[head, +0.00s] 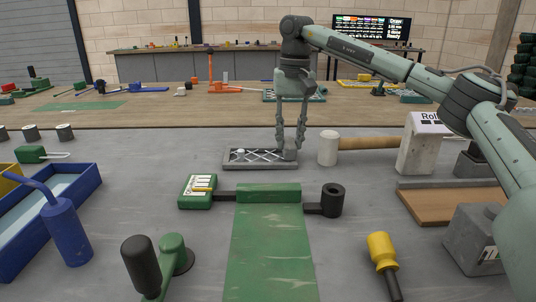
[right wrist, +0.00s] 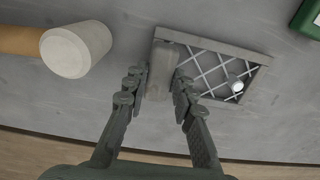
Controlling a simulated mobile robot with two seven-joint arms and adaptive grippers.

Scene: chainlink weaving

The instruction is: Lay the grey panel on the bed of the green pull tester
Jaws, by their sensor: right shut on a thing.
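The grey panel (head: 234,161), a small rectangular frame with white diagonal mesh, is just behind the green pull tester. It also shows in the right wrist view (right wrist: 230,50), with a small white round piece on its mesh. My right gripper (head: 288,147) points down at the panel's right end, its fingers shut on the thick grey end block (right wrist: 168,58). I cannot tell whether the panel touches the bench. The pull tester has a long flat green bed (head: 270,250), bare on top, with a green gauge box at its left. My left gripper is out of view.
A blue tray (head: 92,184) and blue bottle (head: 66,232) stand left. A black-and-green handle (head: 140,262) and yellow-handled tool (head: 381,249) flank the bed.

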